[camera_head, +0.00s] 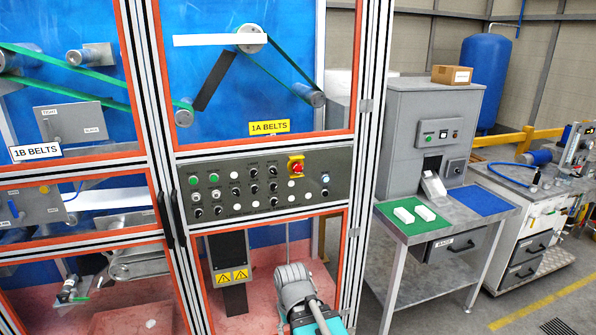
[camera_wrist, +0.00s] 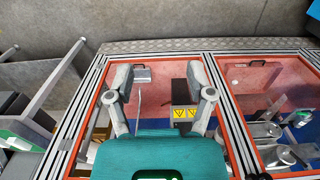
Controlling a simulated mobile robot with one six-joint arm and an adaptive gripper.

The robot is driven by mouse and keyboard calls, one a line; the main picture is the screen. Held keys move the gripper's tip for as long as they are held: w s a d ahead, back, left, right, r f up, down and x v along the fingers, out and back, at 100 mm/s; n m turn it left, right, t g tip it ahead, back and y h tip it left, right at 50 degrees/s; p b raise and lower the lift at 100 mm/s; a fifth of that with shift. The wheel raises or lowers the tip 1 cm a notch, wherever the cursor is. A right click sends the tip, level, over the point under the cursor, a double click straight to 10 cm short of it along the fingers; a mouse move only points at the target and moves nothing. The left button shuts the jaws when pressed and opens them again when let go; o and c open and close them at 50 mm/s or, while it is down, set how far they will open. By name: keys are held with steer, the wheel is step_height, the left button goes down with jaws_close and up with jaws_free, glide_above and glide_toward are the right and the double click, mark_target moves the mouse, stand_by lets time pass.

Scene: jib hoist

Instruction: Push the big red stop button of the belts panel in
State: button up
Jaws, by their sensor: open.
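The belts panel (camera_head: 226,209) is a dark grey strip under the yellow "1A BELTS" label (camera_head: 269,127). The big red stop button (camera_head: 296,169) sits on a yellow plate in the panel's upper right part. My gripper (camera_wrist: 160,80) is open, with its two fingers spread and nothing between them in the wrist view. In the head view, its grey end shows in front of the lower frame, below the panel and apart from the button. The button does not show clearly in the wrist view.
Around the button are several black knobs and small lamps. Orange-edged frames and aluminium posts (camera_head: 362,140) surround the panel. A metal table (camera_head: 390,262) with green and blue mats stands to the right. A grey control box (camera_head: 55,205) is at the left.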

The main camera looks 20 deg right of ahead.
steer(key=shift+w, duration=0.15)
steer(key=c, duration=0.4)
steer(key=shift+w+a+r, duration=0.1)
steer(key=shift+w+a, duration=0.05)
steer(key=shift+w, duration=0.1)
steer(key=shift+c, duration=1.3)
steer(key=w+r+t+y, duration=0.1)
steer(key=w, duration=0.2)
steer(key=w+a+r+m+t+y+p, duration=0.1)
steer(key=w+r+t, duration=0.1)
steer(key=w, duration=0.1)
steer(key=w+a+r+t+y+p, duration=0.1)
steer(key=w+y, duration=0.1)
steer(key=w, duration=0.1)
steer(key=shift+a+r+m, duration=0.2)
steer(key=shift+m, duration=0.1)
jaws_close()
steer(key=w+d+r+m+t+y+p, duration=0.25)
steer(key=w+r+t, duration=0.25)
steer(key=w+r, duration=0.35)
steer(key=w+d+r+m+t+h+p, duration=0.1)
steer(key=w+d+r+m+t+h, duration=0.2)
steer(key=w+d+r+m+t, duration=0.1)
steer(key=w+d+r+m+t+h+p, duration=0.1)
steer(key=w+d+r+m+t+h, duration=0.2)
steer(key=w+d+r+m+t, duration=0.2)
steer(key=shift+w+d+r+m+p, duration=0.35)
steer(key=shift+d+r+m, duration=1.8)
steer(key=shift+d, duration=1.45)
